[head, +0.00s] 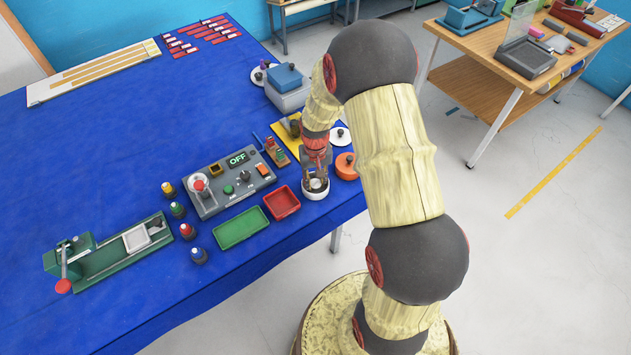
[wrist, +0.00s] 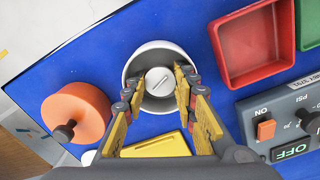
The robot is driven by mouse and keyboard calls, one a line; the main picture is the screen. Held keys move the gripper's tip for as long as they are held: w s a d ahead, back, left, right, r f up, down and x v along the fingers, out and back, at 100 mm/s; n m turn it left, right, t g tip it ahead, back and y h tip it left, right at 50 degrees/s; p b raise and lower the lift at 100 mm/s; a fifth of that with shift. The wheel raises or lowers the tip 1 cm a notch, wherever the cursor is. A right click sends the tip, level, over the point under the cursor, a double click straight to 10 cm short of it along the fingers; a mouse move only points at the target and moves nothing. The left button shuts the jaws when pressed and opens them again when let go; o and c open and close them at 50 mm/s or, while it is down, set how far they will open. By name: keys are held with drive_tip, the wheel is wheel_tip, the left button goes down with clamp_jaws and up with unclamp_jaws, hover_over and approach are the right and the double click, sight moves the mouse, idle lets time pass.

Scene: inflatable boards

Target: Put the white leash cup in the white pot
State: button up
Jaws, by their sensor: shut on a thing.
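The white pot (wrist: 145,53) is a round, open white vessel below my gripper. In the head view the white pot (head: 315,194) stands near the table's front edge. The white leash cup (wrist: 158,82) is a small, pale round piece with a bar across its face. It lies between my fingertips and within the outline of the pot's mouth. My gripper (wrist: 155,93) is shut on the cup. In the head view my gripper (head: 315,174) is directly over the pot, and the cup cannot be made out there. I cannot tell whether the cup touches the pot's floor.
An orange round pot with a dark knob (wrist: 78,112) stands close beside the white pot. A red tray (wrist: 254,82), a green tray (head: 240,228) and a grey control box (head: 220,188) are on the other side. A yellow sheet (wrist: 160,146) lies behind the pot.

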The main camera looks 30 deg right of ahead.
sight(316, 184)
drive_tip(key=shift+f, duration=0.4)
drive_tip(key=o, duration=1)
drive_tip(key=shift+r, duration=0.1)
wheel_tip(316, 184, up, 12)
drive_tip(key=shift+f, duration=0.1)
drive_tip(key=shift+s, duration=0.1)
